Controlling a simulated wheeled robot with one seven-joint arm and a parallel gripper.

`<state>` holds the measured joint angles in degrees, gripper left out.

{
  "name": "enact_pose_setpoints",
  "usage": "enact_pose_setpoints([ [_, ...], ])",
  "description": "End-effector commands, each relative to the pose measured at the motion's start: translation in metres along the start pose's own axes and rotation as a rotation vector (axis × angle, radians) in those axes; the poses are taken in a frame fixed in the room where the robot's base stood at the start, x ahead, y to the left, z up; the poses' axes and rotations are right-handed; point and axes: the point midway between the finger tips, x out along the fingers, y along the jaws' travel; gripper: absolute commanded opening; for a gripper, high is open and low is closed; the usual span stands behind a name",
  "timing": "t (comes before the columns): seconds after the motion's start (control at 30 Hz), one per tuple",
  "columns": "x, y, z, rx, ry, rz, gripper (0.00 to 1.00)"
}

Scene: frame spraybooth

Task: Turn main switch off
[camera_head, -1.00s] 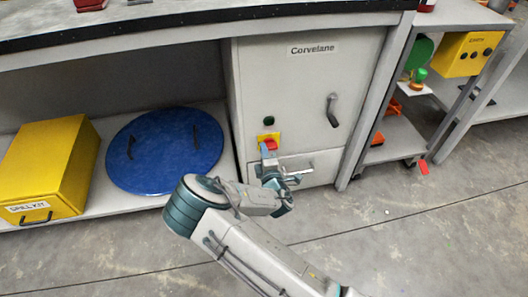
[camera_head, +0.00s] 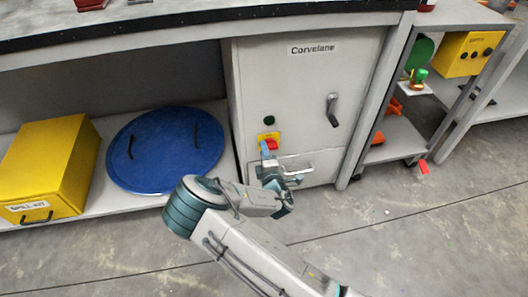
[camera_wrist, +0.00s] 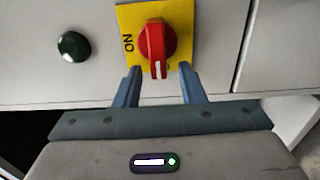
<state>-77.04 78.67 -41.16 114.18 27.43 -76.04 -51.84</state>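The main switch is a red knob (camera_wrist: 157,45) on a yellow plate (camera_wrist: 128,20) on the front of the grey cabinet (camera_head: 300,85). "ON" is printed sideways on the plate, left of the knob in the wrist view. The knob's white mark points down towards my gripper in that view. In the head view the knob (camera_head: 271,145) is small and partly hidden by my gripper (camera_head: 267,149). My gripper (camera_wrist: 160,70) is open, its two blue fingers apart, with the knob's lower end between and just ahead of the tips. No clear contact shows.
A dark green round button (camera_wrist: 74,46) sits beside the plate. A lever handle (camera_head: 332,110) and a drawer handle (camera_head: 297,168) are on the cabinet. A blue round lid (camera_head: 165,150) and a yellow case (camera_head: 48,170) lie on the shelf to the left.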

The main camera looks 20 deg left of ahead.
Motion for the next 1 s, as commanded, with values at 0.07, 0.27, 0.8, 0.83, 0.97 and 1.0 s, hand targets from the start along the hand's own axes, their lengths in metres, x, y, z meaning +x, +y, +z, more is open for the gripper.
enact_pose_setpoints([
  [0.07, -0.01, 0.001, 0.0, -0.001, -0.001, -0.003, 0.36],
  [0.27, -0.052, 0.003, 0.0, -0.003, 0.0, -0.007, 0.36],
  [0.8, -0.134, 0.0, -0.001, -0.002, 0.001, -0.003, 0.36],
  [0.83, -0.134, 0.0, -0.001, -0.002, 0.001, -0.003, 0.36],
  [0.97, -0.135, 0.0, -0.001, -0.001, 0.001, -0.002, 0.36],
  [1.0, -0.135, 0.0, -0.001, -0.001, 0.001, -0.002, 0.36],
])
